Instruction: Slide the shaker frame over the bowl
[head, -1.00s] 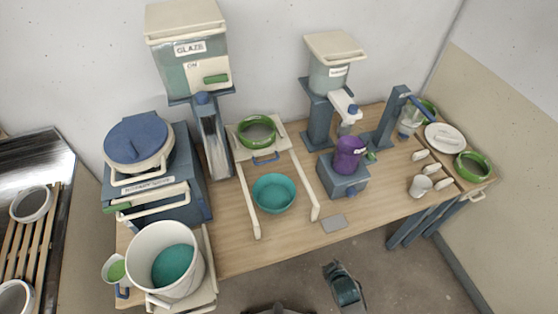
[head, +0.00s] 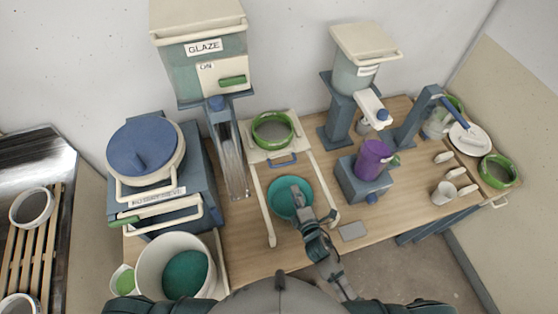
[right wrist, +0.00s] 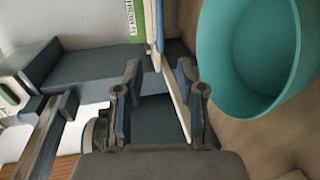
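The shaker frame (head: 262,156) is a cream carriage with a blue handle (head: 283,161), at the back end of two cream rails. A green-rimmed sieve (head: 272,130) sits on it. The teal bowl (head: 281,203) stands on the table between the rails, in front of the frame. My right gripper (head: 299,191) is over the bowl's right part in the head view, short of the handle, and hides some of the bowl. In the right wrist view my right gripper (right wrist: 158,75) has its fingers apart with nothing held; the bowl (right wrist: 255,60) is at upper right. My left gripper is not in view.
The rails (head: 262,205) flank the bowl. A purple cup (head: 373,160) on a blue block stands to the right, with a grey plate (head: 352,231) in front. A glaze dispenser (head: 215,75) rises behind left. A large white bucket (head: 150,260) is at front left.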

